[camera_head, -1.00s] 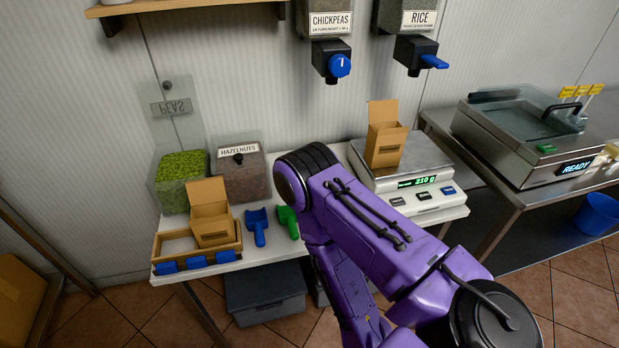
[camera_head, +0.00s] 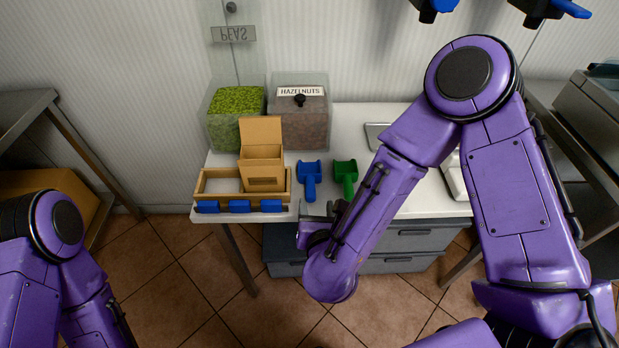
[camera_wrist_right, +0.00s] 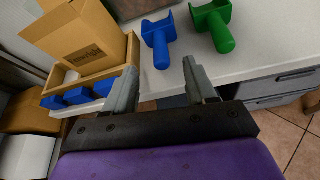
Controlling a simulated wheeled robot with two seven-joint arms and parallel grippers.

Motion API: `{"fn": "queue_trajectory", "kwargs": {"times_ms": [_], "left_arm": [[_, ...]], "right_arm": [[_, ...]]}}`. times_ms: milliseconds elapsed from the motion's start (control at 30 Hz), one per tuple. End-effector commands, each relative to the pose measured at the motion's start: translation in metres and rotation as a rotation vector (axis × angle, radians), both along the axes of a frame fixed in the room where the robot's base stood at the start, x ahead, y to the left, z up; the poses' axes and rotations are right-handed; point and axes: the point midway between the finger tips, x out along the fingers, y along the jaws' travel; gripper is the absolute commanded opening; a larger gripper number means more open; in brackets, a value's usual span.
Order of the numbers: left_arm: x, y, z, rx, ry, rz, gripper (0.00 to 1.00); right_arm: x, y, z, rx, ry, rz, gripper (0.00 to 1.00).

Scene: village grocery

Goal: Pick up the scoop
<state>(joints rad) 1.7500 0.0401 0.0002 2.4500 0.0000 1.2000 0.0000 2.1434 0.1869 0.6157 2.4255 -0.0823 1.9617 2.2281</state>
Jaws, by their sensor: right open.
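A blue scoop (camera_head: 310,177) and a green scoop (camera_head: 345,176) lie side by side on the white table, handles toward the front edge. Both also show in the right wrist view, the blue scoop (camera_wrist_right: 160,40) ahead of the fingers and the green scoop (camera_wrist_right: 215,22) to its right. My right gripper (camera_wrist_right: 165,85) is open and empty, just short of the blue scoop's handle and apart from it. In the head view my right gripper (camera_head: 325,212) is at the table's front edge, partly hidden by my arm. My left arm shows at the left, but its gripper is out of view.
A wooden tray (camera_head: 200,187) with blue parts along its front holds an open cardboard box (camera_head: 262,170), left of the scoops. A peas bin (camera_head: 236,112) and a hazelnuts bin (camera_head: 301,112) stand behind. Grey drawers (camera_head: 405,242) sit under the table.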

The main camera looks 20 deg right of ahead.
Motion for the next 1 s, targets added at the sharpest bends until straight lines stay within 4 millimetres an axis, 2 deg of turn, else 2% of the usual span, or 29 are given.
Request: {"fn": "queue_trajectory", "kwargs": {"times_ms": [200,367,600,867,967,1000], "left_arm": [[0.000,0.000,0.009,0.000,0.000,0.000,0.00],[0.000,0.000,0.013,0.000,0.000,0.000,0.00],[0.000,0.000,0.024,0.000,0.000,0.000,0.00],[0.000,0.000,0.023,0.000,0.000,0.000,0.00],[0.000,0.000,0.023,0.000,0.000,0.000,0.00],[0.000,0.000,0.023,0.000,0.000,0.000,0.00]], "right_arm": [[0.035,-0.006,-0.011,0.021,-0.009,-0.010,0.56],[0.051,-0.009,-0.020,0.018,-0.007,-0.008,0.56],[0.085,-0.015,-0.042,0.018,-0.008,-0.006,0.56],[0.090,-0.016,-0.046,0.017,-0.006,-0.006,0.56],[0.090,-0.016,-0.046,0.017,-0.006,-0.006,0.27],[0.090,-0.016,-0.046,0.017,-0.006,-0.006,0.14]]}}
